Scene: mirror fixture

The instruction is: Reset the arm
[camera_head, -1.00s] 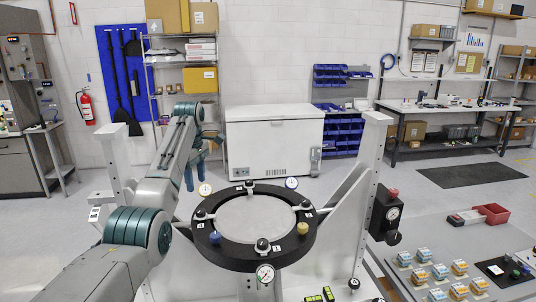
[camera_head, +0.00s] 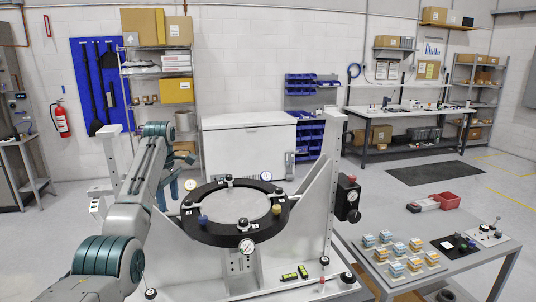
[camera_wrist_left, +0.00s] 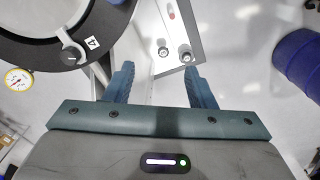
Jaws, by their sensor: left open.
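My left arm comes in from the left in the head view, and its gripper (camera_head: 168,193) hangs down left of the mirror fixture's black ring (camera_head: 187,220). In the left wrist view my left gripper (camera_wrist_left: 158,88) has its two blue fingers wide apart with nothing between them. The black ring (camera_wrist_left: 40,50) shows at the upper left there, beside the left finger and apart from it. The ring carries several knobs and dial gauges and sits on a pale grey stand (camera_head: 312,205). My right gripper does not show.
A white chest freezer (camera_head: 240,145) stands behind the fixture. A blue drum (camera_wrist_left: 300,60) shows at the right of the wrist view. Open floor lies between.

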